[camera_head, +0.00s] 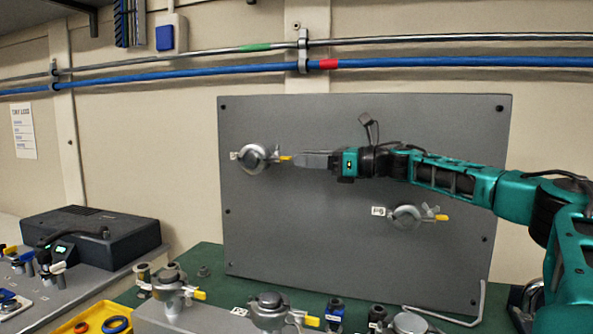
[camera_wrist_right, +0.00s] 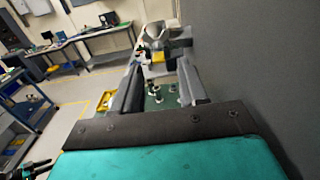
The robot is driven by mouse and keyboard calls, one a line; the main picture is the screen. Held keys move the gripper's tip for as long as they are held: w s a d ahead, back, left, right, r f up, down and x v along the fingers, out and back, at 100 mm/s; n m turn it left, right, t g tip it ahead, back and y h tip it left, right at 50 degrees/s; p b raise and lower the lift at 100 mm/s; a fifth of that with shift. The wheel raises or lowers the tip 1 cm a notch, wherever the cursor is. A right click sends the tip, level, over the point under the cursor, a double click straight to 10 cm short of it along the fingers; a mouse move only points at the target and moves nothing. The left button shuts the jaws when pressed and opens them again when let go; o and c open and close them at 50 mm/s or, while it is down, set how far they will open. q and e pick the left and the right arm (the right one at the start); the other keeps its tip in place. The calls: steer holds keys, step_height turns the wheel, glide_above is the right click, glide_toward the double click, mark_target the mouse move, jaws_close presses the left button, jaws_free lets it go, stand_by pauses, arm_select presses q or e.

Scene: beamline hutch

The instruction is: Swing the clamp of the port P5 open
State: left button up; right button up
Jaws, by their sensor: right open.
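A round grey port with a metal clamp (camera_head: 255,158) sits at the upper left of the grey panel, with a yellow-tipped clamp handle (camera_head: 286,158) pointing right. Its label is too small to read. A second clamped port (camera_head: 408,216) sits lower right; its label (camera_head: 378,211) looks like P5 or P6, I cannot tell which. My right gripper (camera_head: 312,160) points left, just right of the upper port's yellow tip. In the right wrist view my right gripper (camera_wrist_right: 160,70) is open, with the yellow tip (camera_wrist_right: 158,56) beyond and between the fingers, apparently untouched. My left gripper is out of view.
More clamped fittings (camera_head: 270,308) stand at the front. A dark box (camera_head: 90,238) and a yellow tray (camera_head: 95,318) lie left. Blue and grey pipes run along the wall above.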

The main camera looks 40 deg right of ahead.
mark_target(291, 158)
steer(key=b+x, duration=0.1)
steer(key=x, duration=0.2)
steer(key=shift+w+a+b, duration=0.15)
steer(key=shift+b, duration=0.15)
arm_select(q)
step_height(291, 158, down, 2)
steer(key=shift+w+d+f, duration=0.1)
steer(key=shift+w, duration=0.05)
arm_select(e)
steer(key=shift+c, duration=0.3)
jaws_close()
